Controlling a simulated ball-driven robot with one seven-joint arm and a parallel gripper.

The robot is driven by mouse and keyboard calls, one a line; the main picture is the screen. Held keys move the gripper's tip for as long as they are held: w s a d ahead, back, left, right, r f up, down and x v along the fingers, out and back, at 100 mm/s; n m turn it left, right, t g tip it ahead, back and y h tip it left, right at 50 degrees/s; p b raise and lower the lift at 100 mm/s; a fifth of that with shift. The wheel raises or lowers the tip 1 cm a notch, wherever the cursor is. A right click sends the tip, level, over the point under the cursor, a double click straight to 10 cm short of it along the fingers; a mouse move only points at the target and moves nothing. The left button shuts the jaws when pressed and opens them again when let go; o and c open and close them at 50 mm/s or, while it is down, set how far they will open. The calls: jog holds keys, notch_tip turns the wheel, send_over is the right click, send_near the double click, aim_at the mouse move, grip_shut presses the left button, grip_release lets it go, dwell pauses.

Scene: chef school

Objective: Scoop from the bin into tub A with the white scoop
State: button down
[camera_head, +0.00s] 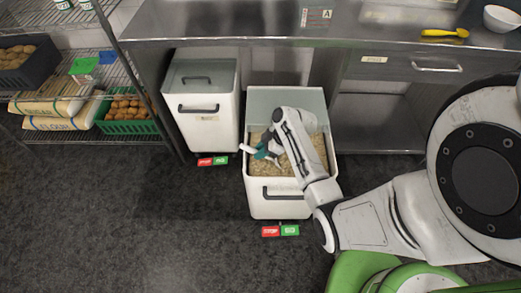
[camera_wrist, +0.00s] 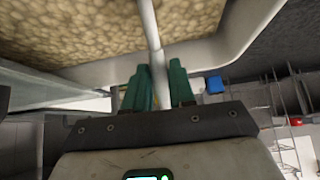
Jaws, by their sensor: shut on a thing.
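The open white bin (camera_head: 279,208) stands on the floor under the counter, filled with tan grain-like contents (camera_head: 285,165). My gripper (camera_head: 262,153) is over the bin's left part, low near the contents. In the wrist view its green fingers (camera_wrist: 160,88) are shut on the white scoop's handle (camera_wrist: 149,22), which runs up out of the picture over the contents. A white end of the scoop (camera_head: 247,148) shows left of the fingers in the head view. The scoop's bowl is not clearly visible. A sheet marked A (camera_head: 316,18) lies on the counter; I cannot make out tub A there.
A closed white bin (camera_head: 202,120) stands to the left. The steel counter (camera_head: 230,25) overhangs behind and holds a yellow spoon (camera_head: 444,33) and a white bowl (camera_head: 503,18). Shelves with sacks and a green crate (camera_head: 128,127) are far left. The front floor is clear.

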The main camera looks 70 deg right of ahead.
aim_at(270, 158)
jog(key=shift+f+b, duration=0.35)
jog(key=shift+f, duration=0.3)
jog(key=shift+s+d+r, duration=0.15)
jog(key=shift+s, duration=0.2)
jog(key=shift+s+d+p, duration=0.15)
jog(key=shift+s+d, duration=0.05)
jog(key=shift+s, duration=0.45)
jog(key=shift+s+d+p, duration=0.15)
jog(key=shift+s+d, duration=0.05)
jog(key=shift+s, duration=0.4)
jog(key=shift+w+a, duration=0.25)
jog(key=shift+w, duration=0.4)
jog(key=shift+w+a, duration=0.2)
jog(key=shift+w, duration=0.45)
jog(key=shift+s+d, duration=0.25)
jog(key=shift+s, duration=0.4)
jog(key=shift+s+d, duration=0.2)
jog(key=shift+s, duration=0.45)
jog(key=shift+s+r, duration=0.1)
jog(key=shift+r, duration=0.15)
notch_tip(270, 158, up, 16)
jog(key=w+p, duration=0.1)
jog(key=p, duration=1.2)
jog(key=shift+w+a+f+p, duration=0.2)
jog(key=shift+w+a+p, duration=0.05)
jog(key=shift+w+p, duration=0.1)
